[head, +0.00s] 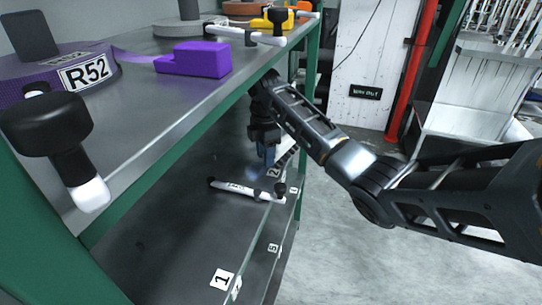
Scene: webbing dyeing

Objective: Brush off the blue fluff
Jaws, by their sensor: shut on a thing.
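My gripper (265,138) points down over the lower shelf (165,225), below the upper shelf and inside the rack's right end. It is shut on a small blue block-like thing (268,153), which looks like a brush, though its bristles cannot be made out. A faint bluish patch (252,174), which looks like the blue fluff, lies on the dark shelf just below and left of the held thing. I cannot tell whether the held thing touches the shelf or the patch.
A white bar with black knobs (245,190) lies on the lower shelf, close in front of the gripper. The upper shelf (150,100) holds a purple roll (45,88), a purple block (194,60) and a black-knobbed handle (50,125). Green posts (310,75) frame the rack. The shelf's left part is clear.

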